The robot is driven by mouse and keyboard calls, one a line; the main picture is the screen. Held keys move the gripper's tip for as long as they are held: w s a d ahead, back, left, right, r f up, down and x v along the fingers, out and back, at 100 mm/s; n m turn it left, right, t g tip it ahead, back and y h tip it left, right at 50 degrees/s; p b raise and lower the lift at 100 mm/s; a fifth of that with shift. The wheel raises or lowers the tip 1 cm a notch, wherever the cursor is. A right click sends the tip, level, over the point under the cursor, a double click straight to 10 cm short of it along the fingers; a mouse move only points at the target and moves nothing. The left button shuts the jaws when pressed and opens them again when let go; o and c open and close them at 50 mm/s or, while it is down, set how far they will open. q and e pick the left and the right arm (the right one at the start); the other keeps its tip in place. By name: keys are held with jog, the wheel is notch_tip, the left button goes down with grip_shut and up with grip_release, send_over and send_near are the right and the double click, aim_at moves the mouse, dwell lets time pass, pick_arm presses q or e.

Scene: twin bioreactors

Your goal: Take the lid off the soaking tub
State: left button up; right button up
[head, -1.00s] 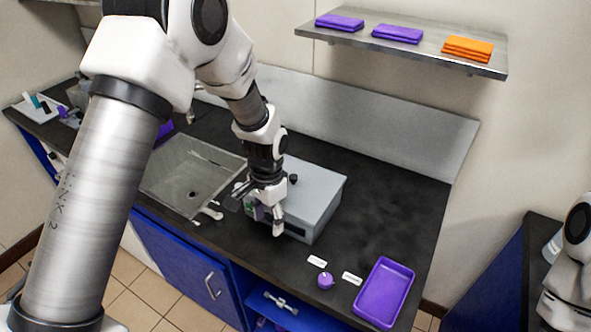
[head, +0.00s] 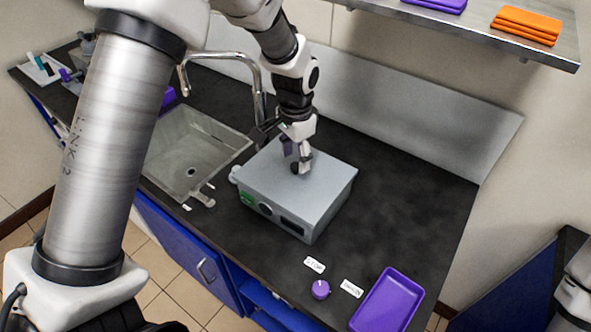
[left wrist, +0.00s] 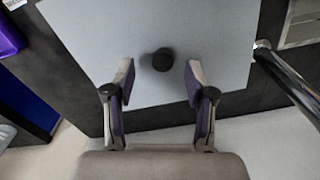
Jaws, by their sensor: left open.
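The soaking tub (head: 312,226) is a grey box on the dark counter, with a green switch and dark panel on its front. Its flat grey lid (head: 325,178) is on top, and it fills much of the left wrist view (left wrist: 215,35). The lid's round black knob (left wrist: 163,60) shows in the left wrist view, between and slightly beyond the fingertips. My left gripper (head: 298,168) is open over the lid at the knob, which it partly hides in the head view. In the left wrist view the purple-padded fingers (left wrist: 160,78) stand apart, not touching the knob.
A sink (head: 190,160) with a curved tap (head: 262,95) is left of the tub. A shelf (head: 480,20) with folded cloths hangs above. Counter right of the tub is clear.

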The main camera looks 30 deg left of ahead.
aim_at(295, 165)
pick_arm(q)
jog(key=f, duration=0.1)
jog(key=w+f, duration=0.1)
jog(key=f, duration=0.1)
jog(key=shift+a+f, duration=0.1)
jog(key=shift+f, duration=0.1)
jog(key=shift+s+r, duration=0.1)
jog(key=shift+s, duration=0.05)
jog(key=shift+s+r, duration=0.1)
jog(key=shift+s, duration=0.05)
jog(key=shift+c, duration=1.4)
grip_shut()
